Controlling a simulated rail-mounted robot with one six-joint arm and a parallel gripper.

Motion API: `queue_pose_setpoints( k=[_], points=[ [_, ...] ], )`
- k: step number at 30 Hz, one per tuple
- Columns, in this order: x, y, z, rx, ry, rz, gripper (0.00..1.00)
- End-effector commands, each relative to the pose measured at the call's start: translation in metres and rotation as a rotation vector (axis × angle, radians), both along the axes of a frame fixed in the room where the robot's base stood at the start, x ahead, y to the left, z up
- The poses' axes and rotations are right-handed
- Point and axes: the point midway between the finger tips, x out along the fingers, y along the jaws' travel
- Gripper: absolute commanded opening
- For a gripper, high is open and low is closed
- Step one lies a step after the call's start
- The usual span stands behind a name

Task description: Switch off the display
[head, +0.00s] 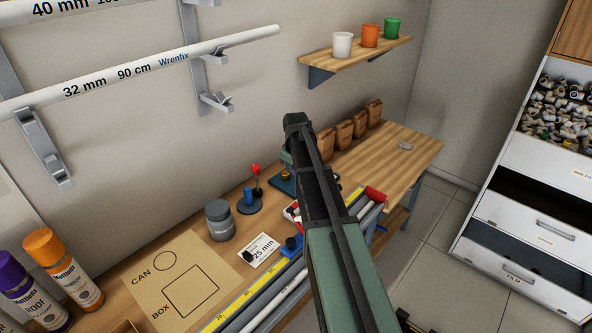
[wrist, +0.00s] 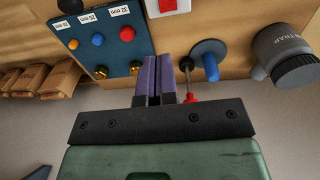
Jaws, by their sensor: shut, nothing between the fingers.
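In the wrist view, my gripper (wrist: 160,62) has its two purple fingers together with nothing between them. The blue display board (wrist: 100,45) lies beside the fingers, with size labels, coloured knobs and brass fittings. A red switch in a white housing (wrist: 176,6) is at the top edge, partly cut off, beyond the fingertips and apart from them. Its on or off state cannot be told. In the head view, my arm hides the gripper and most of the board; a bit of the blue board (head: 283,187) and the red-and-white housing (head: 291,213) show beside the arm.
A round stand with a blue peg (wrist: 209,65) and a red-tipped rod (wrist: 190,97) is close to the fingers. A grey pot (head: 219,220) stands nearby. Brown paper bags (head: 343,132) line the wall. The bench's right end (head: 385,155) is mostly clear.

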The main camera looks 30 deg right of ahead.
Motion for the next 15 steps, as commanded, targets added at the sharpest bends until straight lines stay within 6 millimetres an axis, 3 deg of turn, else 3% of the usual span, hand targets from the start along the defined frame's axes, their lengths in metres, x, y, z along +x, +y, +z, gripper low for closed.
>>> queue_pose_setpoints(
  k=[6,11,15],
  points=[
    [0.000,0.001,-0.002,-0.003,0.000,0.001,0.00],
    [-0.004,0.021,0.000,-0.078,-0.002,0.008,0.00],
    [-0.003,0.019,0.000,-0.080,-0.002,0.006,0.00]
  ],
)
